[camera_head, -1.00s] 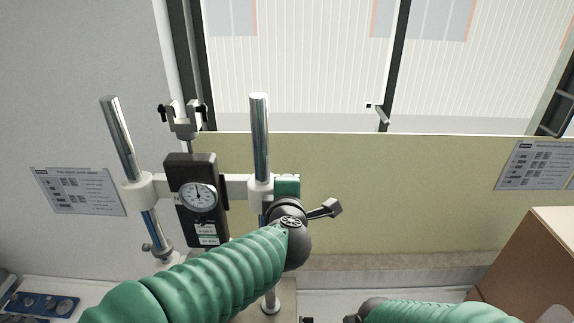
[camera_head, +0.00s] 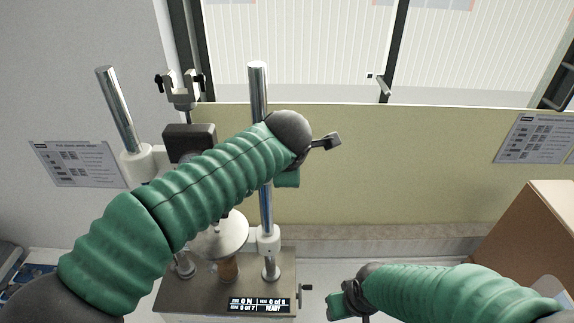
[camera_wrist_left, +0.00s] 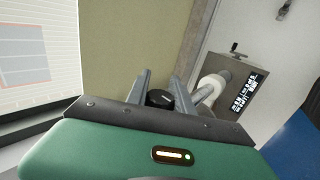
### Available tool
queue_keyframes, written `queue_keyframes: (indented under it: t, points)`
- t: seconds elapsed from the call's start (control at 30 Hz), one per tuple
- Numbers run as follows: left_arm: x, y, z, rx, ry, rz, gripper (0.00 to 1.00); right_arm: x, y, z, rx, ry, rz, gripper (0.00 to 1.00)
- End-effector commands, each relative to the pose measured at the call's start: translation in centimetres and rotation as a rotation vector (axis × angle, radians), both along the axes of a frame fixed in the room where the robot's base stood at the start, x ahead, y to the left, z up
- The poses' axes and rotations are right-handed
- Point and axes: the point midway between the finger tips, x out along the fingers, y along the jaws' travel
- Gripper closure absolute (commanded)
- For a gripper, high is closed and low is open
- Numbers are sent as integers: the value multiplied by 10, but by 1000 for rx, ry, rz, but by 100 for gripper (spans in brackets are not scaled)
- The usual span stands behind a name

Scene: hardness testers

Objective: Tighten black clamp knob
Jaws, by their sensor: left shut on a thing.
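The black clamp knob (camera_wrist_left: 160,98) shows in the left wrist view between the two grey fingers of my left gripper (camera_wrist_left: 161,84), which is shut on it. In the head view my left arm and wrist cover the knob and fingertips, beside the tester's right post (camera_head: 258,90). The left post (camera_head: 117,105) rises from a white collar (camera_head: 137,165). The top of the black gauge body (camera_head: 190,138) shows above my arm; its dial is hidden. My right gripper (camera_head: 341,303) is low in the head view, right of the tester base; its fingers cannot be made out clearly.
The tester base (camera_head: 190,297) has a lit display (camera_head: 257,304) and a small crank (camera_head: 305,288) on its right side. A cardboard box (camera_head: 535,245) stands at the right. A blue tray (camera_head: 30,300) lies at the lower left.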

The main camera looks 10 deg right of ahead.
Motion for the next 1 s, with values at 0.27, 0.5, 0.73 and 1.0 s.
queue_keyframes:
  t: [0.27,0.5,0.73,1.0]
  points:
    - [0,0,-2,1,4,1,100,0,0,0,0,0,0,51]
    - [-1,0,-1,1,2,1,51,0,0,0,0,0,0,51]
    - [-1,0,-1,1,1,1,51,0,0,0,0,0,0,51]
    - [-26,5,27,-3,-5,2,51,0,0,-19,0,0,0,51]
